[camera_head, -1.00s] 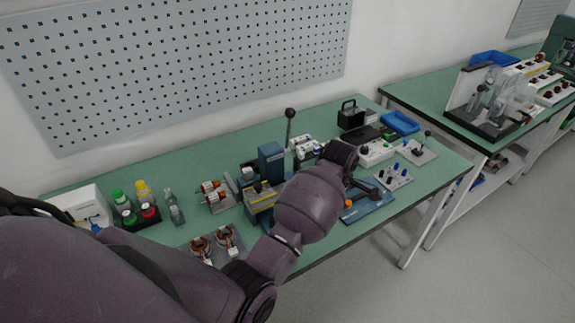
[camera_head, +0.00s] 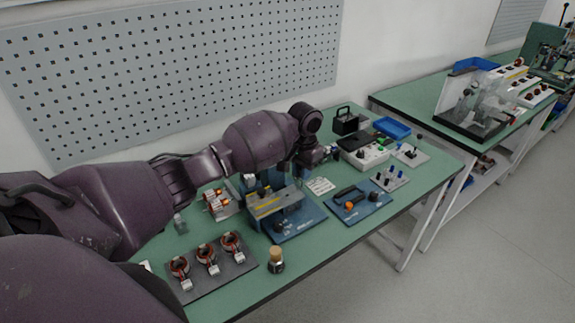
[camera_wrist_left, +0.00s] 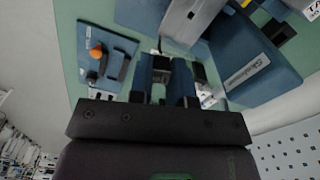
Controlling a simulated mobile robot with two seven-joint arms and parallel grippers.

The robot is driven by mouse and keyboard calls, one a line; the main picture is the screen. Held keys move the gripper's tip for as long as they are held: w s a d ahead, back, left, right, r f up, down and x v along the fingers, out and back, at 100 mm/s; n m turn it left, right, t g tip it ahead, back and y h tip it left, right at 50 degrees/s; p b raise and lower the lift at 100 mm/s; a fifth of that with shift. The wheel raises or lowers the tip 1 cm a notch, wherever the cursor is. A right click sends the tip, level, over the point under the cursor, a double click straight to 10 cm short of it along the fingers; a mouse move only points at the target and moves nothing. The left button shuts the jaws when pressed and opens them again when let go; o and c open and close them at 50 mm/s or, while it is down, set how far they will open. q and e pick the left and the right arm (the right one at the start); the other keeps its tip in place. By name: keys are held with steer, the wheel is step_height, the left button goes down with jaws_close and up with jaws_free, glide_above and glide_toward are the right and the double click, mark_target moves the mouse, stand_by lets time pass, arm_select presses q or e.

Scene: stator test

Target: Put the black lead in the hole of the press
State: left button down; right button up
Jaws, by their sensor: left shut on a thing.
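My left gripper (camera_head: 314,156) is over the bench beside the press, its arm reaching across from the left. In the left wrist view its fingers (camera_wrist_left: 162,80) are shut on a small black piece, which looks like the black lead (camera_wrist_left: 161,63). A thin dark line runs up from it. The blue press (camera_head: 290,222) stands mid-bench with a metal bar across it. My arm hides its upper part in the head view. In the left wrist view the labelled blue body (camera_wrist_left: 245,60) is right of the fingers, apart from them. I cannot make out the hole. My right gripper is out of view.
A blue plate (camera_head: 360,202) with an orange knob lies right of the press. A board (camera_head: 212,280) with several copper-wound stators is at front left, a corked bottle (camera_head: 276,260) near the front edge. A white control box (camera_head: 363,153) and blue tray (camera_head: 392,127) stand behind.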

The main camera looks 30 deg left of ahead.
arm_select(q)
steer(key=a+f+m+b, duration=0.1)
steer(key=a+b, duration=0.1)
steer(key=s+a+f+m+b, duration=0.1)
steer(key=a+f+m+b, duration=0.1)
steer(key=shift+a, duration=0.15)
stand_by(1.0)
steer(key=shift+f, duration=0.15)
stand_by(0.3)
steer(key=shift+f+p, duration=0.15)
steer(key=shift+p, duration=0.2)
stand_by(0.3)
